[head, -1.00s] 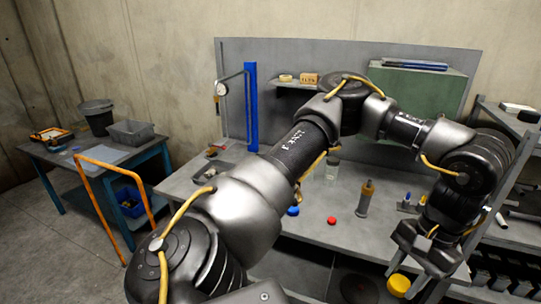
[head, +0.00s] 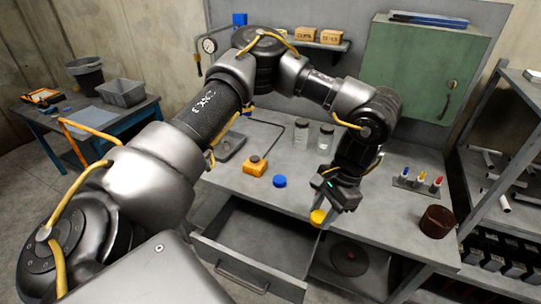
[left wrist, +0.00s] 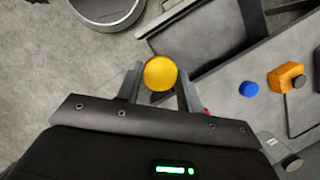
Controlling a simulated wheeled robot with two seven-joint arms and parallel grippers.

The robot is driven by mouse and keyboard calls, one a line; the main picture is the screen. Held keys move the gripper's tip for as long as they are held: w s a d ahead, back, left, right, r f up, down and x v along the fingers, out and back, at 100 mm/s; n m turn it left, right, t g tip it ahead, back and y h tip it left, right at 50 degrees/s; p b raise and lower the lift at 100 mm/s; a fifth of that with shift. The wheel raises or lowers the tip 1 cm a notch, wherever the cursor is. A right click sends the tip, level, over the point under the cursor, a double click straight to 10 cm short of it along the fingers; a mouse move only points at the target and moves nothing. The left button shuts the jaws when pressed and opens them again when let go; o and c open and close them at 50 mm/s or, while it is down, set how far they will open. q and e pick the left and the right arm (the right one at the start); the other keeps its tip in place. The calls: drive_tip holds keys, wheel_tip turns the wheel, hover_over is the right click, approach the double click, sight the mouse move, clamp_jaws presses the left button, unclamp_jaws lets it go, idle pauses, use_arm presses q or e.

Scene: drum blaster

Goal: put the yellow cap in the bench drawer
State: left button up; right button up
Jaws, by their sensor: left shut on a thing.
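The yellow cap (head: 318,217) is between the fingers of my left gripper (head: 322,210), which is shut on it. In the left wrist view the cap (left wrist: 160,74) sits at the fingertips (left wrist: 160,84), clear of the floor. The bench drawer (head: 258,238) is pulled open below the bench top, and its visible inside looks empty. In the head view the cap is to the right of the drawer, near the bench's front edge. The open drawer also shows beyond the cap in the left wrist view (left wrist: 200,35). My right gripper is not in view.
On the bench (head: 390,225) are a blue cap (head: 280,181), an orange block (head: 256,166), two jars (head: 325,138), a screwdriver rack (head: 416,183) and a brown can (head: 436,221). A bit of red (left wrist: 205,111) shows behind a finger. A round object (head: 349,258) is under the bench.

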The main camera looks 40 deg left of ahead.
sight(279, 255)
use_arm(q)
drive_tip(key=a+f+m+t, duration=0.2)
drive_tip(key=f+m, duration=0.6)
drive_tip(key=m, duration=0.1)
drive_tip(key=w+a+f+m+t+y, duration=0.1)
drive_tip(key=a+f+m+t, duration=0.1)
drive_tip(key=f+m, duration=0.7)
drive_tip(key=shift+a+f+m+t+y+p, duration=0.2)
drive_tip(key=shift+a+m+t+y+p, duration=0.15)
drive_tip(key=shift+m, duration=0.15)
drive_tip(key=a+f+m, duration=0.1)
drive_tip(key=a+m, duration=0.1)
drive_tip(key=s+a+f+m+t+h, duration=0.1)
drive_tip(key=f+m, duration=0.1)
drive_tip(key=a+f+m, duration=0.1)
drive_tip(key=a+m, duration=0.1)
drive_tip(key=shift+s+a+f+h, duration=0.25)
drive_tip(key=shift+a, duration=0.05)
drive_tip(key=shift+c, duration=0.2)
drive_tip(key=shift+s+a+f+m+t, duration=0.3)
drive_tip(key=shift+a+m, duration=0.2)
drive_tip(key=shift+m, duration=0.1)
drive_tip(key=shift+o, duration=0.2)
drive_tip(key=shift+a+f+m, duration=0.2)
drive_tip(key=shift+a+m, duration=0.3)
drive_tip(key=shift+a, duration=0.05)
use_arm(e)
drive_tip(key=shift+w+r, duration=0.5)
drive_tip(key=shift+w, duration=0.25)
